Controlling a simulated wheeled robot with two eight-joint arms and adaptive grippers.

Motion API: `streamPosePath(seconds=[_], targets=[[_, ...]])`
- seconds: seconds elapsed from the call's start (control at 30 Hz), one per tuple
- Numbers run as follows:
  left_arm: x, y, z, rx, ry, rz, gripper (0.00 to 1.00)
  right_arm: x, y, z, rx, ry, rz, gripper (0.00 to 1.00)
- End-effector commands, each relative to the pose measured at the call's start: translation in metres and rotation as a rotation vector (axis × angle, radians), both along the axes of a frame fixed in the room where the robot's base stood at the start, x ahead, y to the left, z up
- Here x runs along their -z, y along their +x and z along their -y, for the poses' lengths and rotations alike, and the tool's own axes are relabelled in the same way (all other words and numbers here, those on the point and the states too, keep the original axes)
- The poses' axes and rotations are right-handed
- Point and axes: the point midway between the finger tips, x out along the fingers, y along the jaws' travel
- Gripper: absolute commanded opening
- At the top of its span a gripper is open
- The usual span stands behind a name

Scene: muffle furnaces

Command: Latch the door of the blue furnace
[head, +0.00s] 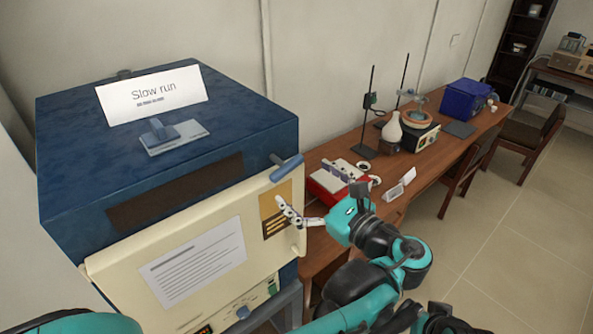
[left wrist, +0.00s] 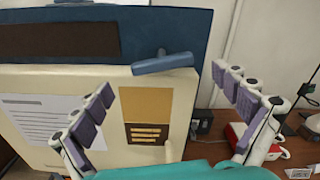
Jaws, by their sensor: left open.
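The blue furnace (head: 75,160) stands at the left, with a cream door (head: 125,270) on its front. The door lies against or very near the body; I cannot tell if a small gap is left. A blue latch handle (head: 287,165) sticks out at the door's top right corner. It also shows in the left wrist view (left wrist: 164,63), lying nearly level, tilted slightly up to the right. My left gripper (head: 287,208) is open and empty in front of the door's right edge, below the handle. In the left wrist view its fingers (left wrist: 165,88) spread either side of the yellow label, below the handle.
A "Slow run" card (head: 152,95) stands on the furnace top. A wooden bench (head: 440,160) to the right carries a red-and-white device (head: 335,180), stands, a white flask (head: 393,127) and a blue box (head: 462,98).

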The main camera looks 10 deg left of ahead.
Motion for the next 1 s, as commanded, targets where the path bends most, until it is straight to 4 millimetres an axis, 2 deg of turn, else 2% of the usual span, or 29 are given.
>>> streamPosePath(seconds=[0.2,0.57,0.77,1.0], targets=[[-0.001,0.018,-0.024,-0.003,0.000,0.000,0.98,-0.004,0.000,0.000,0.000,0.000,0.000,0.00],[0.000,0.023,-0.029,0.000,0.000,0.000,0.98,-0.004,0.000,0.000,0.000,0.000,0.000,0.00],[0.000,0.023,-0.028,0.000,0.000,0.000,0.48,-0.004,0.000,0.000,0.000,0.000,0.000,0.00],[0.000,0.023,-0.028,0.000,-0.004,0.006,0.48,-0.004,0.000,0.000,0.000,0.000,0.000,0.00]])
